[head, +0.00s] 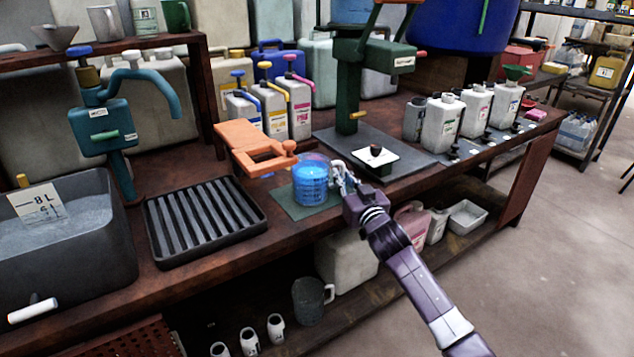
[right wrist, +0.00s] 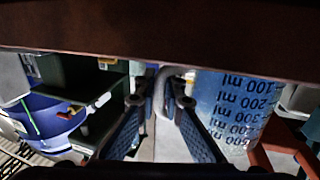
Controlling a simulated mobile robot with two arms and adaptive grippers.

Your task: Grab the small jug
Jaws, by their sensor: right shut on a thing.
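The small jug (head: 311,183) is clear with graduation marks and holds blue liquid. It stands upright on a dark green mat (head: 297,205) near the bench's front edge. In the right wrist view the jug (right wrist: 238,105) shows its ml scale upside down, with its pale handle (right wrist: 163,88) between the fingers. My right gripper (head: 341,181) reaches in from the front right and is shut on the handle; it also shows in the right wrist view (right wrist: 163,100). I cannot tell whether the jug's base is lifted. My left gripper is not in view.
An orange clamp-like arm (head: 258,145) stands close behind the jug. A ribbed black tray (head: 204,222) and a dark basin (head: 62,240) are to the left. A green press (head: 350,85) and white canisters (head: 442,123) are to the right. A grey jug (head: 309,300) stands on the shelf below.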

